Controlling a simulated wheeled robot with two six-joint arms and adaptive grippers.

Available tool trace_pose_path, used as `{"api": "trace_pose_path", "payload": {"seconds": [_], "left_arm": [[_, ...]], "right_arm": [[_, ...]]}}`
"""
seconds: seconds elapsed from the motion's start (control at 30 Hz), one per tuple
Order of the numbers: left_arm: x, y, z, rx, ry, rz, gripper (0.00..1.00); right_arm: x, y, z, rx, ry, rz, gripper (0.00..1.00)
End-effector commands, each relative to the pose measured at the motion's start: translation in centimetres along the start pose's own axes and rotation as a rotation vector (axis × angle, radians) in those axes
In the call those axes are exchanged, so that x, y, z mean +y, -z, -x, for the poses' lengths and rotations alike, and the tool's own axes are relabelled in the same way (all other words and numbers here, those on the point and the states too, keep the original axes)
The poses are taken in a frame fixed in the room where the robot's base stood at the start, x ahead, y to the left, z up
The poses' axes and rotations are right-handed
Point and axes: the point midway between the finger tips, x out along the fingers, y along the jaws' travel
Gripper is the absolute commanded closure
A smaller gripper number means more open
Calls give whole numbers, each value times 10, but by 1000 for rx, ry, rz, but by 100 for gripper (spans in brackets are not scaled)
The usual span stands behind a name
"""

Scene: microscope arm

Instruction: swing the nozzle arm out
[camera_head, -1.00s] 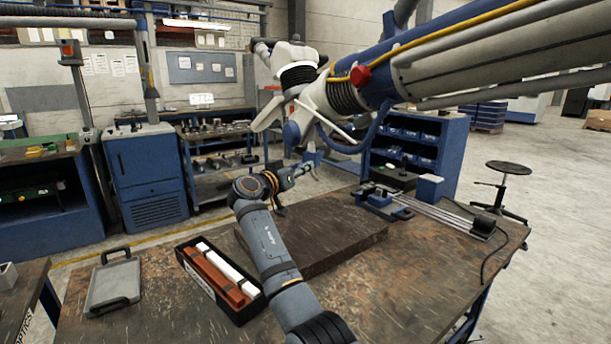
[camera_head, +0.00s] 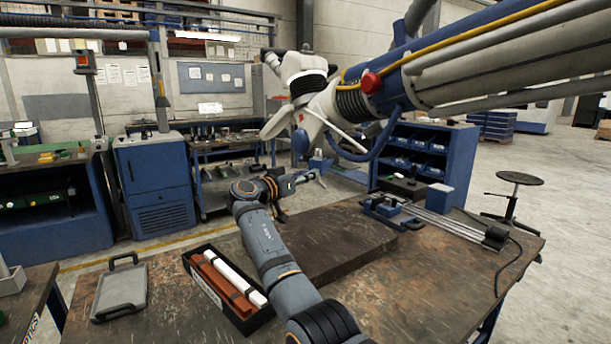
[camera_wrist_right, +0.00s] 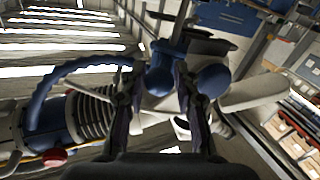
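The nozzle arm (camera_head: 510,62) is a large white and blue jointed arm reaching in from the upper right, with a yellow cable, a red knob (camera_head: 371,83) and black bellows. Its white nozzle head (camera_head: 308,82) with blue rounded ends hangs over the back of the workbench. My right gripper (camera_head: 312,176) is just below the nozzle head, at the end of a grey arm rising from the bottom. In the right wrist view its two dark fingers (camera_wrist_right: 160,85) stand apart, with the head's blue and white parts (camera_wrist_right: 210,80) beyond them. Contact cannot be told. My left gripper is out of view.
The workbench (camera_head: 400,295) carries a thick dark slab (camera_head: 335,245), a black tray (camera_head: 205,250) with red and white bars, a grey clipboard-like plate (camera_head: 120,290) and a railed fixture (camera_head: 440,220). A blue bin shelf (camera_head: 440,150) and stool (camera_head: 517,178) stand behind.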

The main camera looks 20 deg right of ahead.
Motion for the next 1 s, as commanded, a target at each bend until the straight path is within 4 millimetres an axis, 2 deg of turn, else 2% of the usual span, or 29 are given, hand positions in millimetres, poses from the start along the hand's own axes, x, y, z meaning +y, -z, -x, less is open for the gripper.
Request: {"api": "trace_pose_path", "payload": {"seconds": [0.03, 0.1, 0.37, 0.47, 0.57, 0.8, 1.0], "left_arm": [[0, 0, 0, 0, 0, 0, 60], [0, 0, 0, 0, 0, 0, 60], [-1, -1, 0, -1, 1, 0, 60], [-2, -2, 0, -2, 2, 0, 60], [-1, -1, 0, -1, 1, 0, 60], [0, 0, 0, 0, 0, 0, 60], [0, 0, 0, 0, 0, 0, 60]], "right_arm": [[0, 0, 0, 0, 0, 0, 59], [0, 0, 0, 1, 0, 0, 50], [0, 1, 0, 2, 0, -2, 50], [0, 2, 6, 3, 1, -2, 50], [-1, 1, 23, 3, 5, -3, 50], [-1, 0, 82, 1, 5, -2, 50], [0, 0, 113, 2, 2, -1, 50]]}}
